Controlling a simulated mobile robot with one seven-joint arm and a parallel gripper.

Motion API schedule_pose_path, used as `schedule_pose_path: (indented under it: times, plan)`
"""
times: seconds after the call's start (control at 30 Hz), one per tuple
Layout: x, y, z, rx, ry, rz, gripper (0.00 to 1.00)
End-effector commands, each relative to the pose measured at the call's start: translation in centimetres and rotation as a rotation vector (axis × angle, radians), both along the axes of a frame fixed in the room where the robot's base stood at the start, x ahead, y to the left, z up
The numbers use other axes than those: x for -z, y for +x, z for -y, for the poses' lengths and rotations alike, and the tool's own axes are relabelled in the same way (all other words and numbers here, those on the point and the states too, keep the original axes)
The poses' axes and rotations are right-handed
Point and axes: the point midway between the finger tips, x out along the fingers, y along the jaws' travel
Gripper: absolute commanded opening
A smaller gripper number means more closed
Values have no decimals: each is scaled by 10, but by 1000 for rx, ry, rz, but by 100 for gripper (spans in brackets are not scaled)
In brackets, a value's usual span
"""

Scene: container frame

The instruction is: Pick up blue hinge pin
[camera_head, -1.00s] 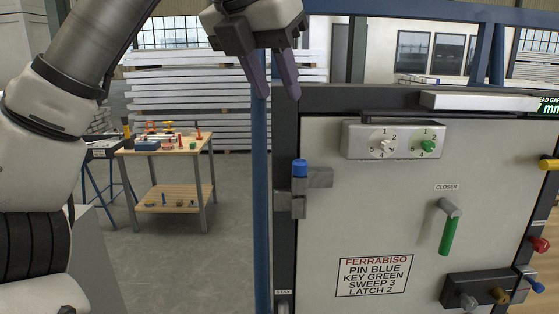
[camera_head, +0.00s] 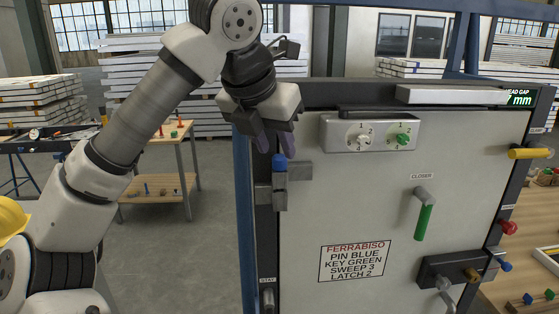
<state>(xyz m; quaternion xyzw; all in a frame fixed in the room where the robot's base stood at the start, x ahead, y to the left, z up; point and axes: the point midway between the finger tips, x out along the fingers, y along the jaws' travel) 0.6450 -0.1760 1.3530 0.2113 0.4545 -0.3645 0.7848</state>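The blue hinge pin (camera_head: 279,162) stands upright in the grey hinge (camera_head: 279,183) on the left edge of the door panel (camera_head: 375,195). Its blue head shows above the hinge knuckle; its shaft is hidden. My gripper (camera_head: 273,152) points down right above the pin, with its two purple-grey fingers apart. The fingertips are at about the height of the blue head in the picture. I cannot tell whether they touch it. A sign (camera_head: 354,263) on the door reads PIN BLUE, KEY GREEN, SWEEP 3, LATCH 2.
The dark frame beam (camera_head: 350,92) runs behind my gripper. A dial box (camera_head: 370,133) and a green-handled closer (camera_head: 424,220) stick out from the door. A wooden workbench (camera_head: 165,184) stands back left. The floor left of the frame is clear.

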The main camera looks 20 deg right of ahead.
Motion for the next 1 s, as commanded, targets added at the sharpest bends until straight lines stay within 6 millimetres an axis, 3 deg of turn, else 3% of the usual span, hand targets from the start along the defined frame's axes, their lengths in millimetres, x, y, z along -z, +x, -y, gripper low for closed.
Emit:
schedule_pose_path:
  times: [0.2,0.4,0.7,1.0]
  plan:
    - [15,6,6,0,-1,-2,35]
    - [16,6,7,0,0,-2,35]
    - [15,6,6,0,-1,-1,1]
    - [12,5,6,-1,0,0,1]
